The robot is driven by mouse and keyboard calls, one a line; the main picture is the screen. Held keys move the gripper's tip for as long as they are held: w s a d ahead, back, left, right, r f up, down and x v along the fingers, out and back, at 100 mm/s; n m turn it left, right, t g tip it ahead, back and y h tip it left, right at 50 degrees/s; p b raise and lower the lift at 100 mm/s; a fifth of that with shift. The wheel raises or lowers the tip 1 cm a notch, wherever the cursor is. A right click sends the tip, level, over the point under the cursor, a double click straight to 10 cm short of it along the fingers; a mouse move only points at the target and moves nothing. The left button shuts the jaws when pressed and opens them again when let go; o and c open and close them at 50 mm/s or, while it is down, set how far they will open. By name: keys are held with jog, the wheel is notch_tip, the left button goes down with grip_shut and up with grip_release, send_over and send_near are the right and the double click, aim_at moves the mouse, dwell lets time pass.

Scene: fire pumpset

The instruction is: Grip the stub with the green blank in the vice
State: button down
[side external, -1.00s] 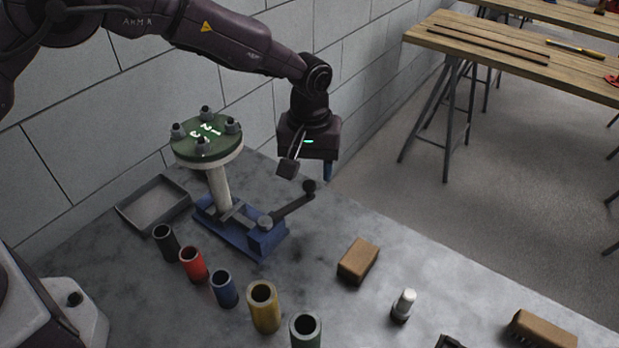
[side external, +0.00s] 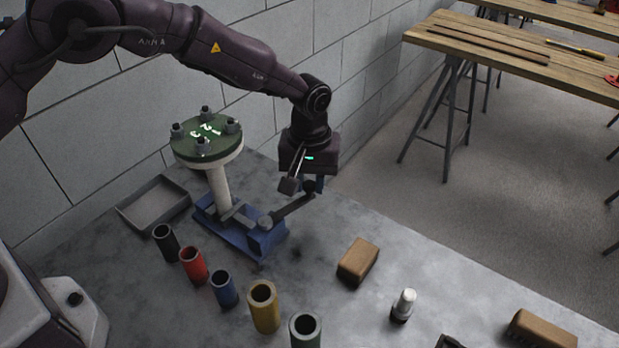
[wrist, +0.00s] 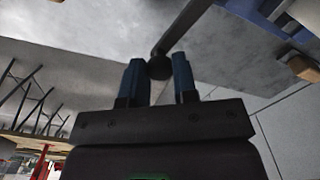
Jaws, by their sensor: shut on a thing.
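The stub with the green blank (side external: 207,146) stands upright in the blue vice (side external: 256,238). It is a pale pipe (side external: 219,187) topped by a green disc with several bolts and white chalk marks. The vice handle (side external: 292,206) slants up to the right and ends in a dark knob. My gripper (side external: 313,184) is at that knob, to the right of the vice. In the wrist view its blue fingers (wrist: 160,80) sit either side of the round dark knob (wrist: 159,67) and are shut on it. The lower pipe between the jaws is partly hidden.
A grey tray (side external: 128,209) lies behind left of the vice. Black, red, blue, yellow and green tubes (side external: 263,306) stand in a row in front. A brown block (side external: 358,261) and a white-topped cylinder (side external: 404,304) stand to the right. The bench between them is clear.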

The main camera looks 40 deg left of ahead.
jog(key=shift+d, duration=0.1)
jog(key=s+d+m, duration=0.3)
jog(key=d+m, duration=0.2)
jog(key=m, duration=0.2)
jog(key=shift+s+d, duration=0.15)
jog(key=shift+s, duration=0.2)
dwell(0.3)
